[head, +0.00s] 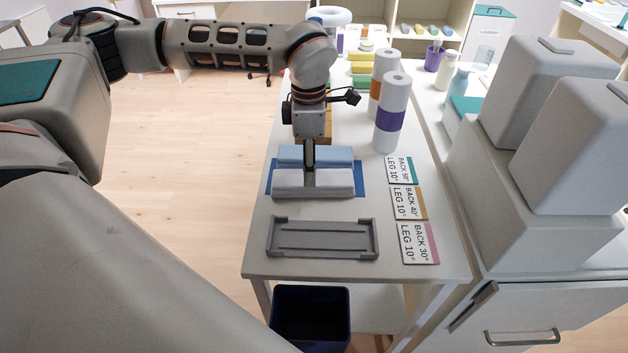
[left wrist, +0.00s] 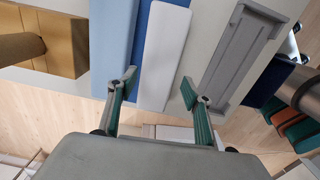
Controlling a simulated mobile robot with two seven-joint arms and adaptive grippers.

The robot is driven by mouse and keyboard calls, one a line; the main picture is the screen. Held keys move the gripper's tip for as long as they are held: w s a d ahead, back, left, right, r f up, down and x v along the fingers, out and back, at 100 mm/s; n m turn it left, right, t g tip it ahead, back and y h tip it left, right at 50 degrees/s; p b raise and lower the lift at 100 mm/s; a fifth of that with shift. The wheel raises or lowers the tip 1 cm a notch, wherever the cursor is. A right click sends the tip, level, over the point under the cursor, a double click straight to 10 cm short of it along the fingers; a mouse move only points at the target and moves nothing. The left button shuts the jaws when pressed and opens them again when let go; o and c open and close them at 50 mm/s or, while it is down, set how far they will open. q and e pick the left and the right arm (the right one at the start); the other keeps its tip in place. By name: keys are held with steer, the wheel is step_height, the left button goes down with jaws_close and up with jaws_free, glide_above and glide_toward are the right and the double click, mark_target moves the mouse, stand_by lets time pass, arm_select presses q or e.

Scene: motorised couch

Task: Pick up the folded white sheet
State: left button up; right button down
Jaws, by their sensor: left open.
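The folded white sheet (head: 330,186) lies on the table, in front of a folded light blue sheet (head: 335,154). It also shows in the left wrist view as a long white strip (left wrist: 165,50). My left gripper (head: 309,166) points down over the white sheet's back edge and hides part of both sheets in the head view. In the left wrist view its fingers (left wrist: 155,92) are spread apart, with the white sheet seen between them and no clear contact. My right gripper is not in view.
A blue mat (head: 361,178) lies under the sheets. An empty grey tray (head: 323,250) is nearer on the table. Labelled cards (head: 407,202) and paper rolls (head: 391,140) stand or lie to the right. A dark blue bin (head: 310,316) is below the near edge.

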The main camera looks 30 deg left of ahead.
arm_select(q)
steer(key=f, duration=0.4)
steer(key=shift+w+d+f, duration=0.2)
steer(key=shift+w+f, duration=0.1)
steer(key=shift+f, duration=0.1)
steer(key=c, duration=0.9)
steer(key=shift+r, duration=0.15)
